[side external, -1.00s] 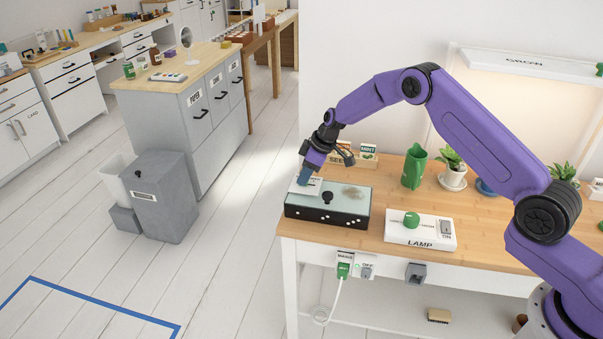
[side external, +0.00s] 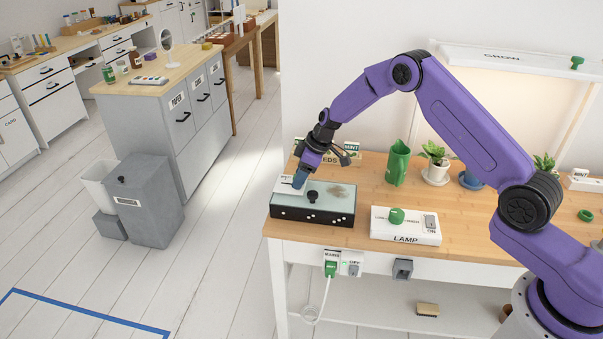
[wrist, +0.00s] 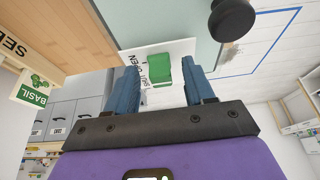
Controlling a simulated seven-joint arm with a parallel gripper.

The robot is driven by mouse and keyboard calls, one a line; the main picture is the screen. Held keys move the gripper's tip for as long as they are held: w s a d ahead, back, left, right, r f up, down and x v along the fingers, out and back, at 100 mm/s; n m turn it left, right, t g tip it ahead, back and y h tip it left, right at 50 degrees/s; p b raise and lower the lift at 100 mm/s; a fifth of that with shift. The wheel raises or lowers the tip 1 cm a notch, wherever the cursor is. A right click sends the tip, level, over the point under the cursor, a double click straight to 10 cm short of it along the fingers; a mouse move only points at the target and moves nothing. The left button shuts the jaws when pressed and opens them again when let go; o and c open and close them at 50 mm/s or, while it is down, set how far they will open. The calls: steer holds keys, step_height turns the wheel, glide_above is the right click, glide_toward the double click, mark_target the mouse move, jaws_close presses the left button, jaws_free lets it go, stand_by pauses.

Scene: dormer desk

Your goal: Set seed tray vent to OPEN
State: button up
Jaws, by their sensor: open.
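The seed tray (side external: 330,216) is a black box with a pale clear lid and a black knob (side external: 312,196), on the near left of the wooden desk. A white vent plate (side external: 283,188) with lettering sits at its left end; the plate also shows in the wrist view (wrist: 183,47). On it is a green tab (wrist: 161,71). My gripper (side external: 299,181) is at the plate, pointing down. In the wrist view its blue fingers (wrist: 160,80) are open, one on each side of the tab. I cannot tell whether they touch it. The lettering is partly hidden, so the vent's setting is unclear.
A white lamp box (side external: 405,226) with a green knob stands to the right of the tray. A green jug (side external: 398,164) and potted plants stand behind. Seed packets, one labelled BASIL (wrist: 33,91), are close to my gripper. The desk's left edge is near.

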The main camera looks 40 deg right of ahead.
steer(key=shift+r, duration=0.1)
steer(key=v, duration=1.7)
steer(key=shift+s+r, duration=0.1)
steer(key=s+a+r+n+g, duration=0.15)
steer(key=s+a, duration=0.35)
steer(key=s, duration=0.5)
steer(key=s+a+r+g, duration=0.15)
steer(key=s+a, duration=0.35)
steer(key=s, duration=0.5)
steer(key=s+d+n+h, duration=0.1)
steer(key=s+d, duration=0.3)
steer(key=s, duration=0.7)
steer(key=s+d+n+h, duration=0.1)
steer(key=s+d, duration=0.2)
steer(key=s, duration=0.9)
steer(key=shift+s+d+f+h, duration=0.35)
steer(key=shift+d+h, duration=0.05)
